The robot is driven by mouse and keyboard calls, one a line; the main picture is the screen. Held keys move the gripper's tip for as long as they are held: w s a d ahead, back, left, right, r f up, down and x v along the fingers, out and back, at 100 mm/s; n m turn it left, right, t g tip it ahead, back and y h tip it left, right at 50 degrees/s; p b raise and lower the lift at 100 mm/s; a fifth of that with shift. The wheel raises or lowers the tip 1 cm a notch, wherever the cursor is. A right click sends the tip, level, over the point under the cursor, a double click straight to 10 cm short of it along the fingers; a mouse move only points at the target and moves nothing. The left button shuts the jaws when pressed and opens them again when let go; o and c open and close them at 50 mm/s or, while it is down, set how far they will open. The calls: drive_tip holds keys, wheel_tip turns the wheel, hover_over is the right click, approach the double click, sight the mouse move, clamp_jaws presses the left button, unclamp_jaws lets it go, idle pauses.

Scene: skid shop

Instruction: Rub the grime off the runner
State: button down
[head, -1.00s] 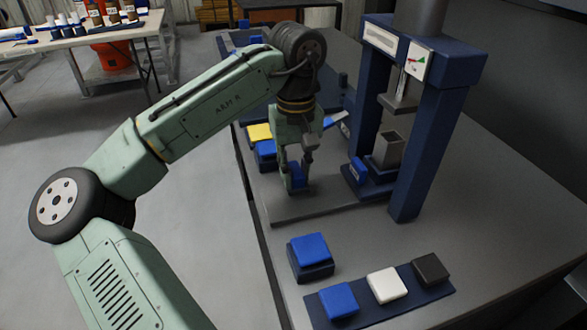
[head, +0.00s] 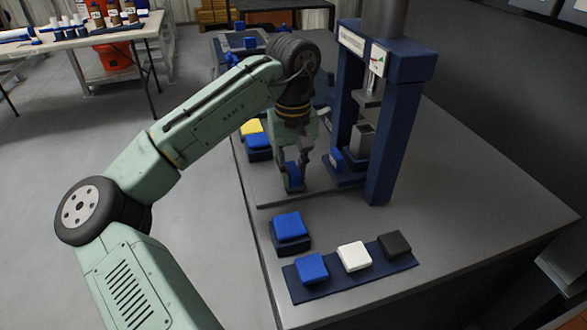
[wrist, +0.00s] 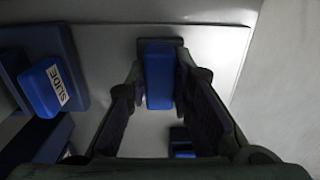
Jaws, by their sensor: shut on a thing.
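My gripper (head: 294,178) is shut on a blue block (head: 293,172) with a dark foot, low over the near part of a flat grey plate (head: 270,193) on the bench. In the wrist view the blue block (wrist: 159,78) sits between my two fingers (wrist: 160,110), and the paler plate (wrist: 215,65) lies under it. I cannot tell for sure whether this plate is the runner. No grime shows clearly. I cannot tell whether the block's foot touches the plate.
A dark blue press (head: 382,140) stands right of my gripper. A blue block labelled SLIDE (wrist: 45,88) shows in the wrist view. A blue-topped block (head: 289,228) and a strip (head: 350,275) with blue, white and black pads lie at the front. Yellow (head: 252,127) and blue pads lie behind.

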drive_tip(key=shift+w+d+r, duration=0.1)
drive_tip(key=shift+w+d, duration=0.1)
drive_tip(key=shift+d, duration=0.2)
drive_tip(key=shift+w+p, duration=0.25)
drive_tip(key=shift+p, duration=0.15)
drive_tip(key=shift+w+a+p, duration=0.4)
drive_tip(key=shift+w+a, duration=0.1)
drive_tip(key=shift+w, duration=0.4)
drive_tip(key=shift+w+a+p, duration=0.15)
drive_tip(key=shift+w+p, duration=0.25)
drive_tip(key=shift+w, duration=0.3)
drive_tip(key=shift+w+a+r+p, duration=0.1)
drive_tip(key=shift+w+r+p, duration=0.1)
drive_tip(key=shift+p, duration=0.25)
drive_tip(key=shift+r+p, duration=0.35)
drive_tip(key=shift+r, duration=0.55)
drive_tip(key=shift+s+r+p, duration=0.25)
drive_tip(key=shift+r+p, duration=0.45)
drive_tip(key=shift+w+r+p, duration=0.1)
drive_tip(key=shift+r+p, duration=0.5)
drive_tip(key=shift+p, duration=0.1)
wheel_tip(320, 180, up, 3)
drive_tip(key=p, duration=0.3)
drive_tip(key=shift+p, duration=0.35)
